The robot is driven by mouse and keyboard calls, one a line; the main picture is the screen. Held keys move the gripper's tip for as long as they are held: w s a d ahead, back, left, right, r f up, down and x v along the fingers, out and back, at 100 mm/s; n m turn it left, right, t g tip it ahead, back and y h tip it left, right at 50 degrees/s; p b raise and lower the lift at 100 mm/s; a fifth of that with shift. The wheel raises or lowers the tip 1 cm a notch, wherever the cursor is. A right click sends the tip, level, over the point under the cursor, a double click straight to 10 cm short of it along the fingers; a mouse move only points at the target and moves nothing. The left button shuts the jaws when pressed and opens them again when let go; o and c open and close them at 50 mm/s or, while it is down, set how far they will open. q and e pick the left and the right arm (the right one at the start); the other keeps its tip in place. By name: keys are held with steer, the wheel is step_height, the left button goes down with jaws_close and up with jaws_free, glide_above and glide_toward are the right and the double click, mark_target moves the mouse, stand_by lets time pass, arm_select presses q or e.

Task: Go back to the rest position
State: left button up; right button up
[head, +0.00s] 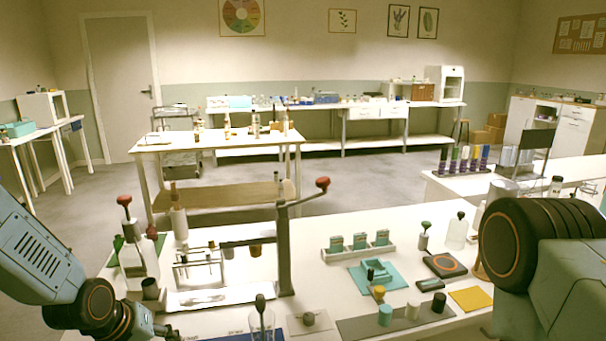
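My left arm comes in from the left edge. Only the start of my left gripper (158,330) shows at the bottom, left of the middle; its fingers are cut off or hidden, so its opening does not show. My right arm comes in from the right edge, bent, and its gripper is out of view. The white worktable (345,208) lies in front of me. On it, a small rack (388,249) holds three teal boxes, and a grey strip (362,328) carries teal, white and black cylinders.
A dark stand (284,250) with a red knob rises left of the middle. Bottles (131,262) stand near my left arm. A teal mat (396,281), a dark square device (444,265) and a yellow pad (470,299) lie at the right. A glass flask (262,322) is at the front.

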arm_select(q)
steer(key=s+d+f+m+g+b, duration=0.1)
steer(key=s+d+f, duration=0.1)
steer(key=s+f, duration=0.4)
steer(key=s+d+f+m+g+y+b, duration=0.1)
steer(key=s+f, duration=0.4)
steer(key=s, duration=1)
steer(key=s+d+f+m+g+y+b, duration=0.1)
steer(key=s+d+f+m+g, duration=0.1)
steer(key=s+f, duration=0.4)
steer(key=s+g, duration=0.1)
steer(key=s, duration=0.3)
steer(key=shift+s+d+f+m, duration=0.3)
steer(key=shift+s+f, duration=0.05)
